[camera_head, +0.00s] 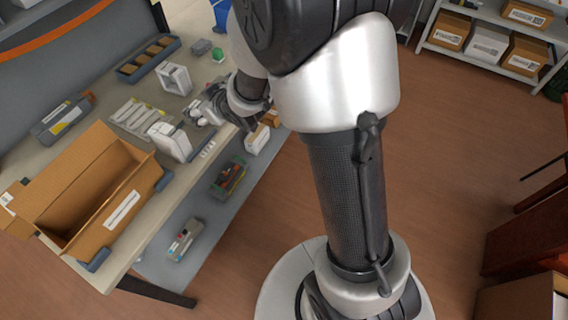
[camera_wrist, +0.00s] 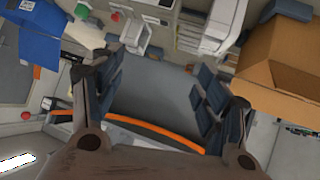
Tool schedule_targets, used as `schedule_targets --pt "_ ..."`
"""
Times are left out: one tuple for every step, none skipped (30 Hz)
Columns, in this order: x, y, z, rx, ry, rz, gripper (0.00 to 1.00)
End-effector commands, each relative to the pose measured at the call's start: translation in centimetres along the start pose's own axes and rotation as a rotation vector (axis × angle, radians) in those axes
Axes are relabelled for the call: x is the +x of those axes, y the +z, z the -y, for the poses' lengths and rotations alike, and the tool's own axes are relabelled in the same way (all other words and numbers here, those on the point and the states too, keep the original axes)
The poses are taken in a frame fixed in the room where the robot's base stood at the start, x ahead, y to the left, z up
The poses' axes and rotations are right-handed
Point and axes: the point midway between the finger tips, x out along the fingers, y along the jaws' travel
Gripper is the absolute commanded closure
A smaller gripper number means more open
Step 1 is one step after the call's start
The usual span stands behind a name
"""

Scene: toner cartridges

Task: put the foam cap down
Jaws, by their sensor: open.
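Two white foam caps stand on the table in the head view. The far foam cap (camera_head: 174,78) is an open frame shape. The near foam cap (camera_head: 171,142) is a blocky piece close to the open carton (camera_head: 122,205). My gripper (camera_head: 196,112) is over the table between the two caps, its fingers partly hidden by its own body. In the wrist view my gripper (camera_wrist: 160,82) has its fingers spread wide, with nothing between them. A white frame-shaped foam cap (camera_wrist: 137,36) shows beyond the fingers there, apart from them.
A flat pale tray (camera_head: 137,117) lies between the caps. A dark cartridge (camera_head: 62,118) and a divided bin (camera_head: 148,58) are at the table's back. Cartridges (camera_head: 186,240) lie on the lower shelf. A blue bin (camera_wrist: 40,35) is left in the wrist view.

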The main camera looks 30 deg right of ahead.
Motion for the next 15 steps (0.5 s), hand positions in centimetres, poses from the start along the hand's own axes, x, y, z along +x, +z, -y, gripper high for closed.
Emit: schedule_targets --pt "-2.6 -0.9 -1.1 0.011 0.041 0.029 0.32" --pt "-4.0 -1.1 -1.6 0.023 0.063 0.054 0.32" --pt "-6.0 -1.2 -2.2 0.039 0.089 0.088 0.32" --pt "-7.5 -1.1 -2.5 0.053 0.107 0.114 0.32" --pt "-9.1 -1.1 -2.8 0.069 0.124 0.139 0.32" --pt "-11.2 -0.8 -3.0 0.090 0.143 0.174 0.32" --pt "-12.8 -0.6 -3.1 0.107 0.156 0.198 0.32" --pt "-14.4 -0.2 -3.1 0.126 0.166 0.223 0.32" --pt "-16.5 0.3 -2.9 0.150 0.177 0.254 0.32" --pt "-18.1 0.7 -2.7 0.170 0.183 0.278 0.32" --pt "-19.7 1.2 -2.4 0.190 0.188 0.301 0.32" --pt "-21.8 1.9 -1.9 0.216 0.190 0.333 0.32" --pt "-23.4 2.6 -1.4 0.236 0.190 0.356 0.32" --pt "-24.8 3.2 -0.9 0.256 0.188 0.377 0.32" --pt "-26.6 4.0 -0.1 0.279 0.183 0.405 0.32"
